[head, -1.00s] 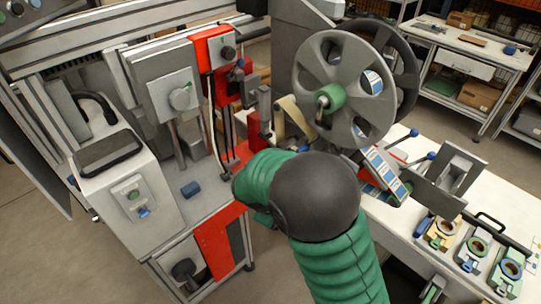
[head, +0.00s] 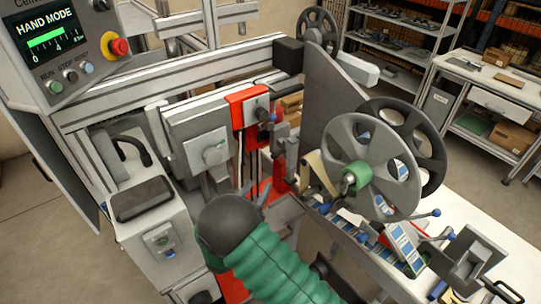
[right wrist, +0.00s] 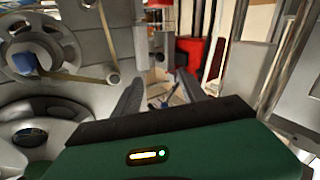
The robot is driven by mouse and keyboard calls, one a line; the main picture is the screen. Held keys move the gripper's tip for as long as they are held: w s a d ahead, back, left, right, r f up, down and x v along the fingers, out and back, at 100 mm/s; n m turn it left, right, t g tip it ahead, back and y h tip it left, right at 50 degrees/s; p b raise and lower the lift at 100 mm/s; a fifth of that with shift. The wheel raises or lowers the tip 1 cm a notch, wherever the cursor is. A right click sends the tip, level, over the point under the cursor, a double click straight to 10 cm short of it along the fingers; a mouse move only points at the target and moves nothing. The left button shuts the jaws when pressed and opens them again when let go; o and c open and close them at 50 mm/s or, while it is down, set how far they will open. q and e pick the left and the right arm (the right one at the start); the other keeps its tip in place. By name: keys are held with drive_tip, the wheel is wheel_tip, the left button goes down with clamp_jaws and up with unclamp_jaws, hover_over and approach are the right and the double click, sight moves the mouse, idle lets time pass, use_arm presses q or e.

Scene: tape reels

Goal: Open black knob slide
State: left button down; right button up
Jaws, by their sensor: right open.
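A red vertical slide (head: 240,106) stands at the middle of the machine in the head view, with a dark knob (head: 262,103) on its upper front. My right gripper (head: 257,193) is below the knob, apart from it, and partly hidden behind my own dark wrist and green sleeve. In the right wrist view its two fingers (right wrist: 158,90) are spread with nothing between them. Red parts (right wrist: 190,50) show beyond the fingers there; the knob cannot be made out. My left gripper is not in view.
A large grey reel (head: 340,145) stands close on the right; a reel also fills the left of the wrist view (right wrist: 40,50). A control panel (head: 72,45) is at upper left.

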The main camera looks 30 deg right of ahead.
sight(272, 158)
drive_tip(key=p+x, duration=0.2)
drive_tip(key=x, duration=1.3)
drive_tip(key=shift+s+d+f+p, duration=0.1)
drive_tip(key=shift+s+d+p, duration=0.05)
drive_tip(key=shift+p, duration=0.15)
drive_tip(key=shift+a, duration=0.4)
drive_tip(key=c, duration=0.5)
drive_tip(key=shift+d, duration=0.2)
clamp_jaws()
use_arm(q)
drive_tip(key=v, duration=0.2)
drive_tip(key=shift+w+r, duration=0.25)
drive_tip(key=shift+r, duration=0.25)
use_arm(e)
drive_tip(key=shift+a, duration=0.1)
